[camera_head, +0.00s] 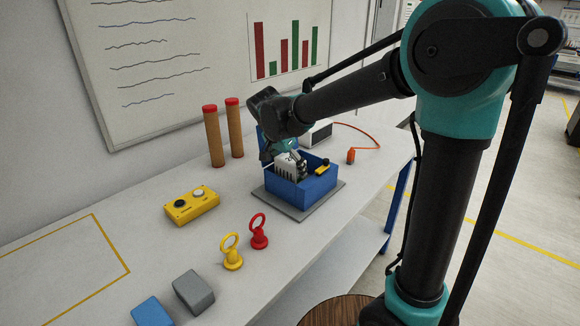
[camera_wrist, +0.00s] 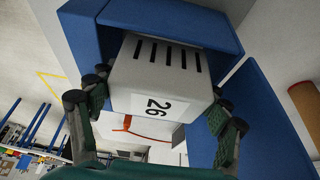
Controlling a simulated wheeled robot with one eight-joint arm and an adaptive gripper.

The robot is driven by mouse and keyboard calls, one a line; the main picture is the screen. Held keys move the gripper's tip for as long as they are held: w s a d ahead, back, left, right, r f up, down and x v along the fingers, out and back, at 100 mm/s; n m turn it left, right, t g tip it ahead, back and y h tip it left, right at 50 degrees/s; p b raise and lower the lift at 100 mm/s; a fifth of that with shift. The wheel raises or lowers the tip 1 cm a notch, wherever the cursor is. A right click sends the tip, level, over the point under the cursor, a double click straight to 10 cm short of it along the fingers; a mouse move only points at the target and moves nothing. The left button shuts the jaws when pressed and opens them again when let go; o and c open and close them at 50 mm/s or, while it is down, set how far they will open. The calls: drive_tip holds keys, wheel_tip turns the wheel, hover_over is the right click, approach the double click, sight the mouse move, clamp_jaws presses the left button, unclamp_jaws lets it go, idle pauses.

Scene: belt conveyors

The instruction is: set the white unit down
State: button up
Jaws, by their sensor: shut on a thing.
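The white unit (camera_wrist: 160,72) fills the middle of the wrist view, with dark slots and a label reading 26. My gripper (camera_wrist: 163,92) is shut on it, a green-padded finger at each side. In the head view the white unit (camera_head: 287,166) is at the blue bin (camera_head: 318,188), toward its left side, below my gripper (camera_head: 283,150). The bin's walls hide the unit's lower part, so I cannot tell whether it touches the floor. Blue walls (camera_wrist: 190,22) also show beside it in the wrist view.
A yellow-and-black item (camera_head: 321,167) is in the bin's right side. The bin stands on a grey mat (camera_head: 300,213). Nearby are a yellow button box (camera_head: 192,206), red (camera_head: 259,235) and yellow (camera_head: 232,255) ring pieces, red-capped cylinders (camera_head: 214,140) and an orange plug (camera_head: 351,156). The yellow-outlined table area (camera_head: 65,265) is clear.

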drive_tip(key=shift+f, duration=0.55)
drive_tip(key=o, duration=1.4)
drive_tip(key=shift+o, duration=0.2)
drive_tip(key=shift+r, duration=0.1)
drive_tip(key=shift+r, duration=0.25)
drive_tip(key=v, duration=1.2)
drive_tip(key=shift+r, duration=0.3)
